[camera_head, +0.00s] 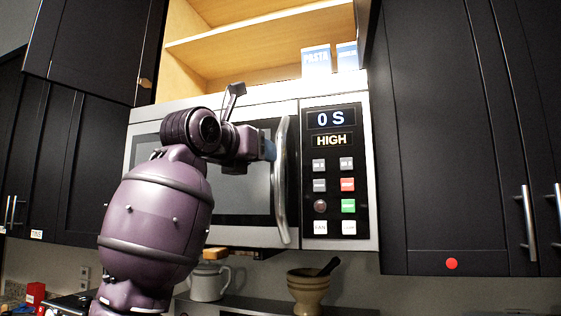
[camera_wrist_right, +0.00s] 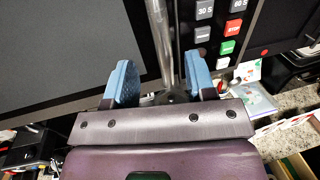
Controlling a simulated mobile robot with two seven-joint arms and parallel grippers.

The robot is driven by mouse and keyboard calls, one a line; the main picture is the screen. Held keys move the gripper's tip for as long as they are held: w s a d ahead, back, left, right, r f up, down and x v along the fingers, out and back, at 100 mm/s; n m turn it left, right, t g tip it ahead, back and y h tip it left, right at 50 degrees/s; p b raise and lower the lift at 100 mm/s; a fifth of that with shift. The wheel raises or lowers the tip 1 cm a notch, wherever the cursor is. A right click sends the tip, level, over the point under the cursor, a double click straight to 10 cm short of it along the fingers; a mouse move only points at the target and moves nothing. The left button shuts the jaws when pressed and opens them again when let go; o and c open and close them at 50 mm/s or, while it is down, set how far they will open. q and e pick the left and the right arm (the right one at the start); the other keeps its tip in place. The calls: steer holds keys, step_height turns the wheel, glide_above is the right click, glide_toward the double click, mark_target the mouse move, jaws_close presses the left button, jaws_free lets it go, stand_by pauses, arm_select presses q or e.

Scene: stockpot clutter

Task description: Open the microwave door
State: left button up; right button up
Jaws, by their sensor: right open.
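The microwave (camera_head: 240,235) is mounted under an open cabinet, with its dark glass door shut flush. Its curved silver door handle (camera_head: 280,190) stands upright at the door's right edge, beside the control panel (camera_head: 335,170) reading "0 S" and "HIGH". My right gripper (camera_head: 268,150) is at the upper middle of the handle, in front of the door. In the right wrist view, the open blue fingers of the right gripper (camera_wrist_right: 160,75) stand on either side of the handle (camera_wrist_right: 162,45), with gaps visible. My arm hides part of the door. My left gripper is out of view.
The open cabinet (camera_head: 245,45) above holds boxes, one marked pasta (camera_head: 316,62). Dark closed cabinet doors (camera_head: 450,130) flank the microwave. Space ahead of the control panel looks clear.

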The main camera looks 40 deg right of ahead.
mark_target(280, 161)
steer(key=p+x, duration=0.1)
steer(key=x, duration=0.8)
steer(key=shift+d+f, duration=0.1)
steer(key=shift+c, duration=0.5)
jaws_close()
